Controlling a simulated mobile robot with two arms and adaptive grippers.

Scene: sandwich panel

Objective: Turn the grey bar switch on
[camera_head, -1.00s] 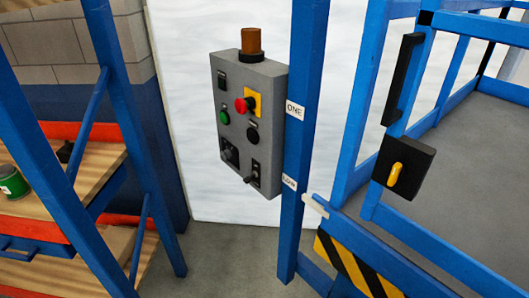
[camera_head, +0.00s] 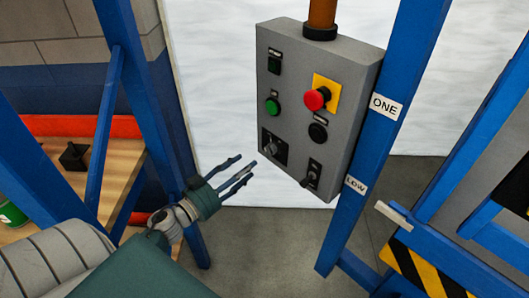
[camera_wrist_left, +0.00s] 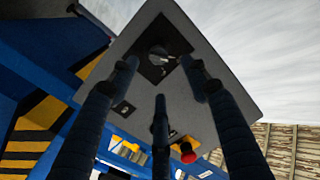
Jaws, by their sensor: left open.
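A grey control panel (camera_head: 300,105) hangs beside a blue post. At its lower left is a switch with a grey bar handle on a black square plate (camera_head: 273,147); whether it is on or off I cannot tell. In the left wrist view this switch (camera_wrist_left: 158,54) lies between and beyond my fingers. My left gripper (camera_head: 242,171) is open and empty, just left of the panel's lower left corner, with its fingers pointing at it. It appears apart from the switch. My right gripper is not in view.
A small toggle (camera_head: 311,176) sits at the panel's lower right. Above are a green button (camera_head: 272,106), a red mushroom button (camera_head: 316,98) and a black button (camera_head: 318,132). The blue post (camera_head: 362,150) stands right; a shelf (camera_head: 112,165) stands left.

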